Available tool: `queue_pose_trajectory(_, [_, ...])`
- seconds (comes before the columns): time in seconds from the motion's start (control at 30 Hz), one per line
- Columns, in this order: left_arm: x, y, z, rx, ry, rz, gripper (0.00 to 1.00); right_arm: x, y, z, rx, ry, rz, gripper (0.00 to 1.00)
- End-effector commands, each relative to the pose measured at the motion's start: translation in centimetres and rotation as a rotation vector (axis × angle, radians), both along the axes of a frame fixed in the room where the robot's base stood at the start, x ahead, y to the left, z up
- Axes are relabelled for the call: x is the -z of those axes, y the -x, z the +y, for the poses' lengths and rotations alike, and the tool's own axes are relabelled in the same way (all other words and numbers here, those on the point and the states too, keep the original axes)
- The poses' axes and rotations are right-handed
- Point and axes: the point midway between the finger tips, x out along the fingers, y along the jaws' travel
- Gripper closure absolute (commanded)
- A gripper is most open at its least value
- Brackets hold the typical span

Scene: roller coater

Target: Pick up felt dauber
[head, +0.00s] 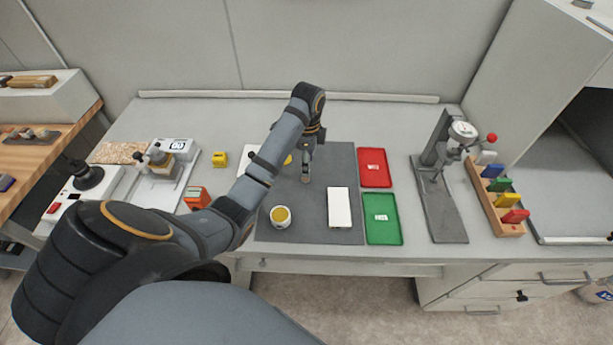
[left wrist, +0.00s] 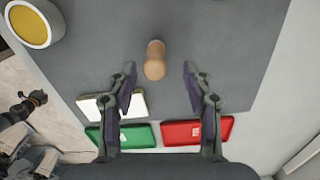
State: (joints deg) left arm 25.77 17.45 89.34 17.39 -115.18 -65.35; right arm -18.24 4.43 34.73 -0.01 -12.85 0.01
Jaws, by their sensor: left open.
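The felt dauber (left wrist: 155,60) is a small tan, wooden-looking piece on the grey mat (head: 340,165). In the left wrist view it lies just beyond the fingertips, roughly centred between them. My left gripper (left wrist: 160,85) is open, with a finger on each side and clear gaps to the dauber. In the head view my left gripper (head: 307,160) points down over the middle of the mat. The dauber's tan end (head: 305,179) shows just below it, and the rest is hidden.
A yellow-filled cup (head: 281,216) and a white block (head: 340,207) stand on the mat. Right of it are a red tray (head: 375,167), a green tray (head: 383,218), a dial gauge stand (head: 440,185) and a rack (head: 495,195). An orange device (head: 197,197) sits left.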

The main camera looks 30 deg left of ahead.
Motion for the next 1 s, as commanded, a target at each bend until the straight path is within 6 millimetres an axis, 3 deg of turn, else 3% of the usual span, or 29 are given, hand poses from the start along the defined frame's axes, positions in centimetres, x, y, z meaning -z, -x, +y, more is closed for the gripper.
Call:
queue_pose_trajectory(0.1, [0.1,0.0,0.0,0.0,0.0,-0.001,0.49,-0.2,-3.9,0.1,-0.002,-0.002,-0.062,0.6])
queue_pose_trajectory(0.2, [1.2,0.2,0.1,-0.001,-0.001,0.0,0.49,0.7,-5.2,0.1,-0.003,-0.002,-0.081,0.6])
queue_pose_trajectory(0.37, [4.1,0.6,0.4,-0.001,-0.002,0.001,0.49,3.7,-3.4,0.1,-0.002,-0.001,-0.052,0.6])
queue_pose_trajectory(0.4, [4.0,0.6,0.3,-0.001,0.0,0.002,0.49,2.8,-2.5,0.1,-0.001,-0.001,-0.038,0.6])
queue_pose_trajectory(0.5, [5.0,0.6,0.3,-0.001,0.0,0.0,0.49,2.8,-0.9,0.0,0.0,0.0,-0.013,0.6])
queue_pose_trajectory(0.7, [5.1,0.5,0.3,-0.001,0.0,-0.001,0.51,2.7,-1.5,-0.2,-0.002,0.001,-0.023,0.6])
queue_pose_trajectory(1.0, [5.0,0.5,0.3,-0.001,0.0,-0.001,0.92,2.6,-2.8,-0.4,-0.003,0.005,-0.044,0.6])
